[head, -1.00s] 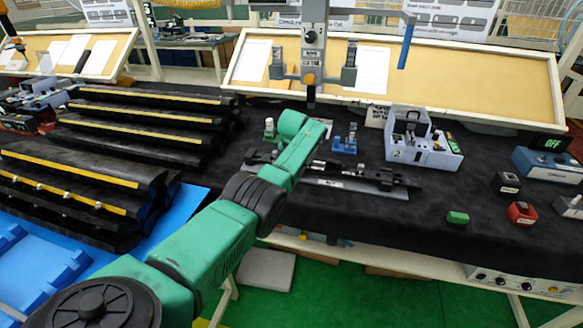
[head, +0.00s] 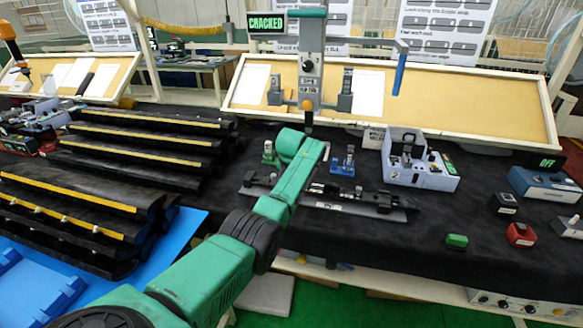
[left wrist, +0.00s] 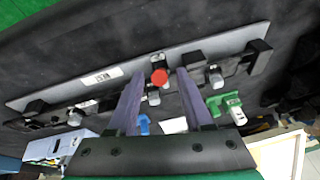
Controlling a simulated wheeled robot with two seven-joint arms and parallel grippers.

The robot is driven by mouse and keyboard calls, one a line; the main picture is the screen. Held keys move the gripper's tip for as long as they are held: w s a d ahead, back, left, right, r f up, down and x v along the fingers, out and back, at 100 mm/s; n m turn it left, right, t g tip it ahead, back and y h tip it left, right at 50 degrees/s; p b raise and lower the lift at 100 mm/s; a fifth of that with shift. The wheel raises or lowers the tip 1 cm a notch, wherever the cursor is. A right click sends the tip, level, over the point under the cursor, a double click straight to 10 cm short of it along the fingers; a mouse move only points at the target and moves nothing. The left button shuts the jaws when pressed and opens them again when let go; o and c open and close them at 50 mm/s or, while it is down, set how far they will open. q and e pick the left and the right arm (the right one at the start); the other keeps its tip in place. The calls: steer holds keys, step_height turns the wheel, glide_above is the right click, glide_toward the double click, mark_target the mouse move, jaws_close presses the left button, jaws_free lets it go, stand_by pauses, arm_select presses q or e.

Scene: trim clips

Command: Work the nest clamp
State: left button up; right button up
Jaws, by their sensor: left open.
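The nest is a long grey plate with black fittings (head: 402,215), lying on the black bench cloth. In the left wrist view the plate (left wrist: 215,50) carries a NEST label and small metal and black fixtures. A red round knob (left wrist: 159,77), seemingly on the nest clamp, shows between my left fingertips. My left gripper (left wrist: 162,72) is open, its two fingers pointing at the plate on either side of the knob; contact cannot be told. In the head view my green left arm covers the gripper and part of the nest. My right gripper is out of view.
A grey stand (head: 312,66) with a CRACKED display (head: 267,23) rises behind the nest. Green (head: 269,153) and blue (head: 344,165) small fixtures stand behind it. A grey box unit (head: 420,172) and small red (head: 520,235) and green (head: 457,241) blocks sit right. Black ridged racks (head: 75,200) fill the left.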

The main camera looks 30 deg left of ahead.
arm_select(q)
steer(key=b+v, duration=0.2)
steer(key=v, duration=1)
steer(key=shift+s+f, duration=0.1)
